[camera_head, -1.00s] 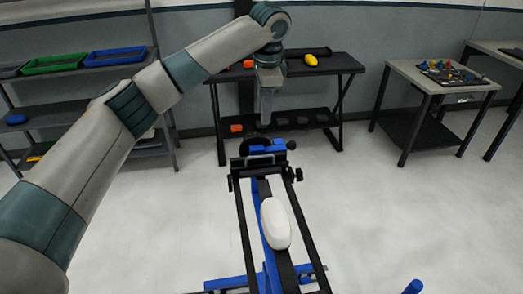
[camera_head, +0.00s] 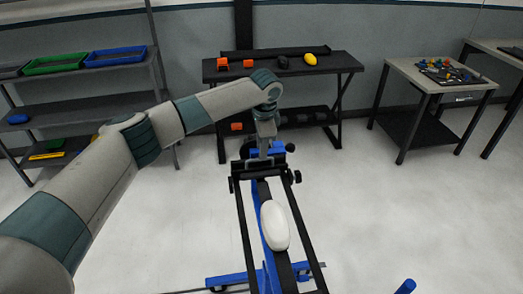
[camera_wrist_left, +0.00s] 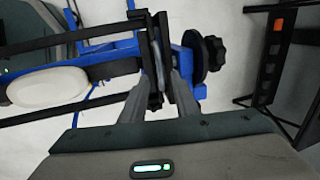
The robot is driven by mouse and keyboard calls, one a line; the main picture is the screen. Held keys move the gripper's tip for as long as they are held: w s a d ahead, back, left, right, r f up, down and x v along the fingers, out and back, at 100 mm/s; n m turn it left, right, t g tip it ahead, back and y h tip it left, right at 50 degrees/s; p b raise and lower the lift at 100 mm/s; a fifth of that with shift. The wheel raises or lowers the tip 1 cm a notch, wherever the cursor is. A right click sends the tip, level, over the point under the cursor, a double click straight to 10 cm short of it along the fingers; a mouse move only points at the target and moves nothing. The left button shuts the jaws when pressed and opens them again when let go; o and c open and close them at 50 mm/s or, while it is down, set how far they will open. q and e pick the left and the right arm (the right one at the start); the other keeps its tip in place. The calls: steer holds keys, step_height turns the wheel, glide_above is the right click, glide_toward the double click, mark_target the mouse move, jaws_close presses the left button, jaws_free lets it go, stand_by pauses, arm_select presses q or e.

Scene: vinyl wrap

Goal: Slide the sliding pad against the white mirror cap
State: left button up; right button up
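The white mirror cap (camera_head: 274,225) lies on the middle of the blue and black stand, and also shows in the left wrist view (camera_wrist_left: 47,86). The sliding pad (camera_head: 240,167), a black bar piece, sits across the far end of the stand's two black rails. In the left wrist view the pad (camera_wrist_left: 153,60) stands clear of the cap, to its right. My left gripper (camera_head: 264,152) is down at the pad. Its two fingers (camera_wrist_left: 158,78) are apart, one on each side of the pad's black upright plates; I cannot tell whether they touch. My right gripper is out of view.
A black knob (camera_wrist_left: 214,52) sits beyond the pad on the stand's end. A black table (camera_head: 340,66) with orange and yellow tools stands behind. A shelf (camera_head: 75,104) with trays is at left, a side table (camera_head: 405,75) at right. The floor around the stand is clear.

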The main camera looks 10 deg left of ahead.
mark_target(262, 171)
arm_select(q)
steer(key=shift+w+a+f+p, duration=0.1)
steer(key=shift+w+f+p, duration=0.1)
steer(key=shift+f, duration=0.7)
steer(key=shift+w+a+f+p, duration=0.1)
steer(key=shift+f+p, duration=0.05)
steer(key=shift+f, duration=0.7)
jaws_close()
steer(key=shift+d, duration=0.15)
